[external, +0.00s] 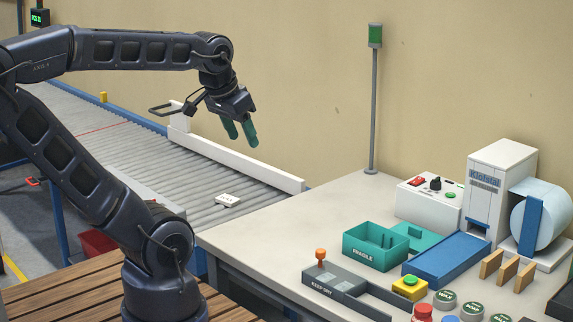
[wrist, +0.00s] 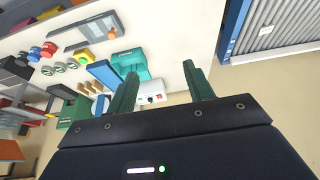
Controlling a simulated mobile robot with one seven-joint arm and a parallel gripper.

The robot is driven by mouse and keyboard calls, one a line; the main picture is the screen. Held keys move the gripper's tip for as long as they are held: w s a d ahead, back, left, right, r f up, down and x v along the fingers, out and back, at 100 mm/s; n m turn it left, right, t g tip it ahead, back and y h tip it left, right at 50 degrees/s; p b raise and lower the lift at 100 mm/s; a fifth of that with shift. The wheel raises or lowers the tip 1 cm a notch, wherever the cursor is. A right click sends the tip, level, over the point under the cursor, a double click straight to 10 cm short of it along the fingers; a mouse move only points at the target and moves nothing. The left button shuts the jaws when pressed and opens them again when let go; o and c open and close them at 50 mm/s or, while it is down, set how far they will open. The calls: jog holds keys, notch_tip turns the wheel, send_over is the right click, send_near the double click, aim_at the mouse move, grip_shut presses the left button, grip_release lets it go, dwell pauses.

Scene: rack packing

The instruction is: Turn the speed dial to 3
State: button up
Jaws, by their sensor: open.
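The speed dial (external: 435,184) is a small black knob on top of a white control box (external: 419,207) at the back of the table. A red switch and a green button sit beside it. What the dial points to is too small to read. In the wrist view the box (wrist: 158,99) shows small between my fingers, partly hidden by the left one. My gripper (external: 240,137) has green fingers, spread open and empty, high above the conveyor, left of the box and well apart from it. The fingers also show in the wrist view (wrist: 163,85).
A teal FRAGILE tray (external: 372,250), a blue ramp (external: 446,260) and a white label machine (external: 500,185) stand near the box. A grey pole (external: 374,110) rises behind. A roller conveyor (external: 200,165) with a white rail lies left. The table's left part is clear.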

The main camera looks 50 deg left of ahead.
jog(key=shift+o, duration=0.7)
